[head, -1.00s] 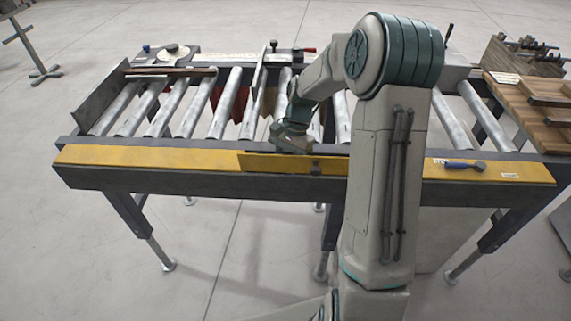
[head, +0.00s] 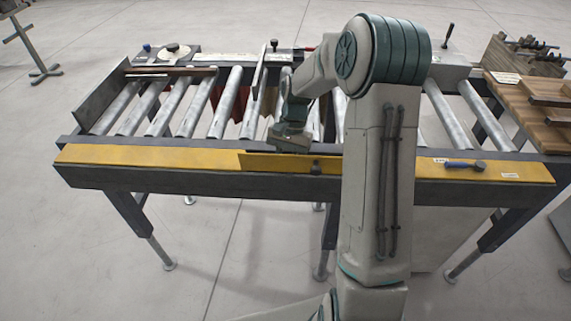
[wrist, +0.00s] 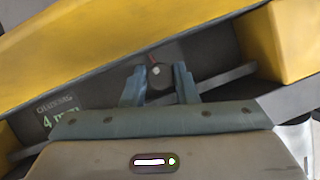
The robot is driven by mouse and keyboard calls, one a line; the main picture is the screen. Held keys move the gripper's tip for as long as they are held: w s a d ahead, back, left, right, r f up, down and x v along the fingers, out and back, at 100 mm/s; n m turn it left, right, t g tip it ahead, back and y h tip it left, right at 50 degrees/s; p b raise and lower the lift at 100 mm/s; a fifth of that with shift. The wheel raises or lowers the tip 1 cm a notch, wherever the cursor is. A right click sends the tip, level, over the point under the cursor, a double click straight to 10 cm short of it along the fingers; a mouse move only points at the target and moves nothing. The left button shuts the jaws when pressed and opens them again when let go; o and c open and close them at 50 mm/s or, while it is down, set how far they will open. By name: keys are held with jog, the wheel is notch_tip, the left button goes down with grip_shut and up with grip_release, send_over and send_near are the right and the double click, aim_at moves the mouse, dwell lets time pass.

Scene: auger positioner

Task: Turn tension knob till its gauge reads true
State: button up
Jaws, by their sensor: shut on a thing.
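In the wrist view a small dark knob (wrist: 160,79) with a pale dot on its face sits in a dark recess between yellow panels. A short red mark shows just above it. My gripper (wrist: 159,84) has its two blue-grey fingers on either side of the knob, shut on it. In the head view my gripper (head: 290,140) is down at the yellow front rail (head: 150,157) of the roller table; its fingertips and the knob are hidden there. A label with pale lettering (wrist: 57,112) lies left of the knob, only partly readable. I cannot make out a gauge reading.
Metal rollers (head: 228,103) fill the table behind the rail. A blue-handled tool (head: 464,165) lies on the rail to the right. Wooden pieces (head: 540,105) stand at the far right. A small dark fitting (head: 316,167) sits on the rail's front.

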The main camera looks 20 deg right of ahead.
jog(key=n+h, duration=0.1)
jog(key=n, duration=0.2)
jog(key=n+h, duration=0.1)
jog(key=n, duration=0.2)
jog(key=shift+w+a+n+g, duration=0.15)
jog(key=shift+n+g, duration=0.25)
dwell(0.4)
jog(key=o, duration=0.7)
jog(key=v, duration=0.9)
jog(key=b+v, duration=0.1)
jog(key=v, duration=0.4)
jog(key=shift+a, duration=0.3)
